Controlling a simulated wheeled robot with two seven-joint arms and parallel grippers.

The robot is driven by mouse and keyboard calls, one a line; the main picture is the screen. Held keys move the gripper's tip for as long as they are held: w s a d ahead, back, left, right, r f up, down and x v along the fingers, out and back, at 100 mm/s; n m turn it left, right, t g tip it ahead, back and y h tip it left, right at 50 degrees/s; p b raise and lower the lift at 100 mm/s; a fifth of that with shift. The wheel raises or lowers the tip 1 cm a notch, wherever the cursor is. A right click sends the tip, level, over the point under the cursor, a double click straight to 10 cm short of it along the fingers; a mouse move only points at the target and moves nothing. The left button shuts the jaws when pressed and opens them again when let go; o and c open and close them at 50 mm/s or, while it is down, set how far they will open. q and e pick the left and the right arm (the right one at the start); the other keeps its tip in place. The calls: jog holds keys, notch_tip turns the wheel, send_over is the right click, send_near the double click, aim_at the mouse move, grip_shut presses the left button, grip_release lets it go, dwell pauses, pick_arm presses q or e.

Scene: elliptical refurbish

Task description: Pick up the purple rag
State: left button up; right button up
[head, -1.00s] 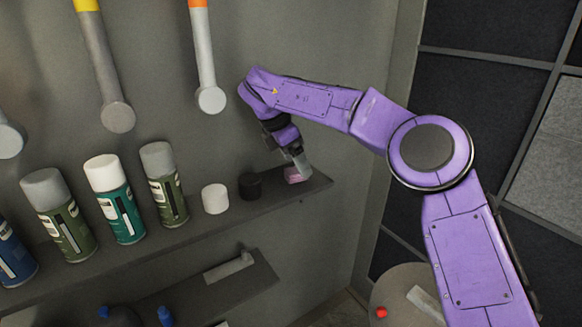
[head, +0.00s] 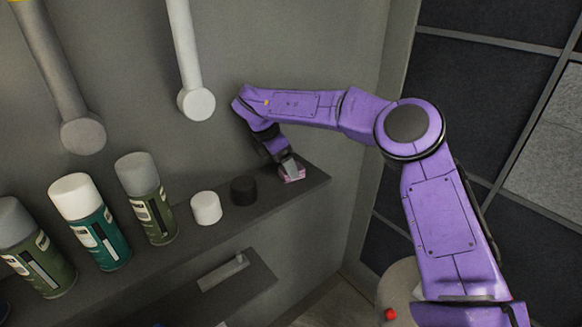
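A small pinkish-purple rag (head: 293,175) lies at the right end of the upper shelf (head: 262,202). My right arm comes in from the right, and its gripper (head: 290,172) points down onto the rag. The fingertips are at the rag and cover part of it. The gripper is too small and too angled here to tell whether its fingers are open or closed on the cloth. My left gripper is not in view.
A black cap-like cylinder (head: 244,190) and a white one (head: 206,207) stand left of the rag. Several spray cans, including a teal one (head: 91,221), stand further left. A lower shelf (head: 225,285) holds a grey bar. The wall is close behind the gripper.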

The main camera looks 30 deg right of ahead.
jog(key=shift+d+f, duration=0.25)
jog(key=shift+f, duration=0.4)
jog(key=shift+s+d+f, duration=0.1)
jog(key=shift+d+f, duration=0.1)
jog(key=shift+f, duration=0.15)
jog(key=shift+r, duration=0.1)
jog(key=c, duration=0.3)
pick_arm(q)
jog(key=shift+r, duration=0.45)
pick_arm(e)
jog(key=c, duration=0.8)
